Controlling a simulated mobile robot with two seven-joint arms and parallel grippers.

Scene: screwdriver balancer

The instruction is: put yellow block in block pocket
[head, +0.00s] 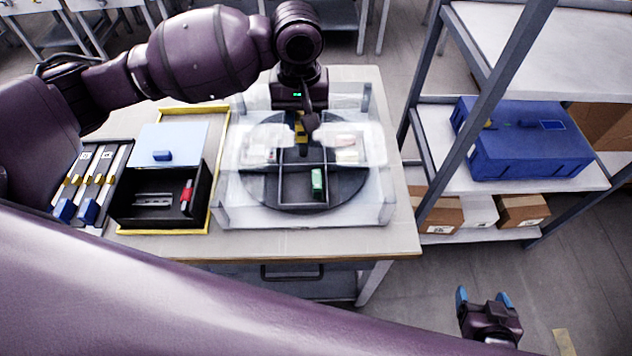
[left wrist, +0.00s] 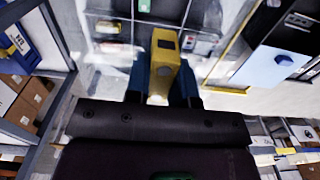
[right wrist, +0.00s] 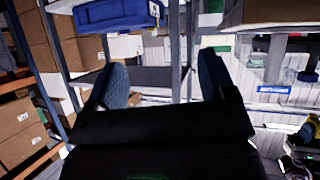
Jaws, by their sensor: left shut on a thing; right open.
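My left gripper (head: 302,128) is shut on the yellow block (left wrist: 163,62) and holds it over the divided round tray (head: 262,190). The yellow block also shows as a small patch in the head view (head: 300,130), partly hidden by the fingers. The tray stands inside a clear-walled box (head: 378,180) and has several pockets split by pale dividers. A green block (head: 317,182) sits in the front middle pocket. I cannot tell whether the yellow block touches the tray. My right gripper (head: 483,297) is open and empty, away from the table at lower right.
A black case (head: 120,208) with a light blue lid (head: 170,144) and a red item (head: 187,195) stands left of the box. Blue-ended tools (head: 88,210) lie further left. A shelf with a blue toolbox (head: 525,140) stands at right. Clear floor lies around my right gripper.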

